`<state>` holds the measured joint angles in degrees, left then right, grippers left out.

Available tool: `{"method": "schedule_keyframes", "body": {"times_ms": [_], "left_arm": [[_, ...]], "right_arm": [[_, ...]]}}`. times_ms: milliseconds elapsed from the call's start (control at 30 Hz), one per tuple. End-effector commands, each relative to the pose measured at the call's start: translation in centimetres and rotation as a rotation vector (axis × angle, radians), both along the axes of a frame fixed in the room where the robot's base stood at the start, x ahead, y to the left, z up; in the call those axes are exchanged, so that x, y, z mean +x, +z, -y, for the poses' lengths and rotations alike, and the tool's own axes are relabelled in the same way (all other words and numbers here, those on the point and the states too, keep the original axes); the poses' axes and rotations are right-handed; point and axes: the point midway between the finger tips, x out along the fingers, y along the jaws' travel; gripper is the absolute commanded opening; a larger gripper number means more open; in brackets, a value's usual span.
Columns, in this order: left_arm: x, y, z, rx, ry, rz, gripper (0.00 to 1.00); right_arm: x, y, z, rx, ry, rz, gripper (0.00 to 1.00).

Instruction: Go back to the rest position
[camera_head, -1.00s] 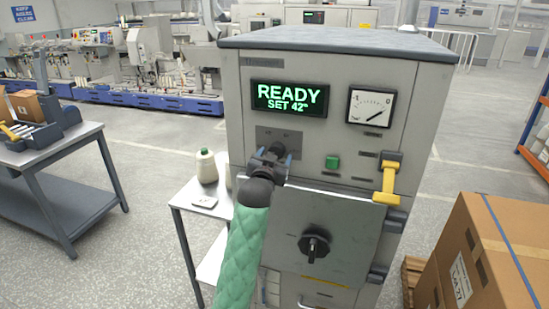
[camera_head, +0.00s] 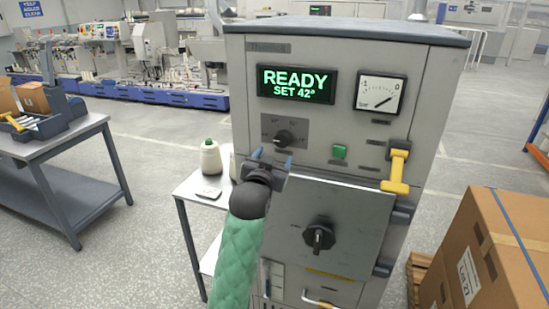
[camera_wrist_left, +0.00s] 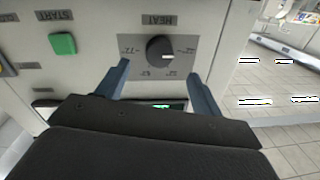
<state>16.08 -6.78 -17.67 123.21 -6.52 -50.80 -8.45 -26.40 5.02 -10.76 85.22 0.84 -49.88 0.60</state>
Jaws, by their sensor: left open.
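My left gripper (camera_head: 271,160) is open and empty in front of the grey machine cabinet (camera_head: 390,50), just below a black heat knob (camera_head: 285,138). In the left wrist view the open fingers (camera_wrist_left: 158,88) point at the panel, with the heat knob (camera_wrist_left: 160,48) ahead of them, apart from both. The green padded sleeve of my left arm rises from the bottom of the head view. The display (camera_head: 296,84) reads READY, SET 42°. My right gripper is not in view.
A green start button (camera_head: 339,151), a dial gauge (camera_head: 380,94) and a yellow handle (camera_head: 396,170) are on the cabinet front. A door with a black knob (camera_head: 319,236) is below. A side table (camera_head: 188,188) holds a thread cone (camera_head: 210,158). A cardboard box (camera_head: 490,250) stands at right.

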Motion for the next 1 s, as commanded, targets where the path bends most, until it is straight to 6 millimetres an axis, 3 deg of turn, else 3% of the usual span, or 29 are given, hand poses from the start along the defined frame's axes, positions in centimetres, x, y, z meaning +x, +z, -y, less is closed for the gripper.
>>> {"method": "schedule_keyframes", "body": {"times_ms": [233, 367, 467, 667, 867, 1000], "left_arm": [[0.0, -0.1, 0.0, 0.001, -0.001, -0.002, 0.67], [0.4, -2.6, -0.1, 0.005, 0.001, -0.041, 0.67], [0.8, -7.2, -0.4, 0.012, 0.004, -0.109, 0.67], [0.4, -19.4, -1.4, 0.029, 0.016, -0.292, 0.67], [-2.0, -31.5, -2.8, 0.043, 0.027, -0.470, 0.67], [-4.7, -39.6, -4.0, 0.053, 0.040, -0.591, 0.67]], "right_arm": [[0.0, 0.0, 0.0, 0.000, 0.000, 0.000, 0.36], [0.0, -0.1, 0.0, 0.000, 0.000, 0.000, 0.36], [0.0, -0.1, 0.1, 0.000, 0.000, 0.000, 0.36], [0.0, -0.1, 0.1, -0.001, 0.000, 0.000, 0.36], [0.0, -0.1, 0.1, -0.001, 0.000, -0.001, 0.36], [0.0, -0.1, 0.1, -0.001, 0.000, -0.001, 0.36]]}}
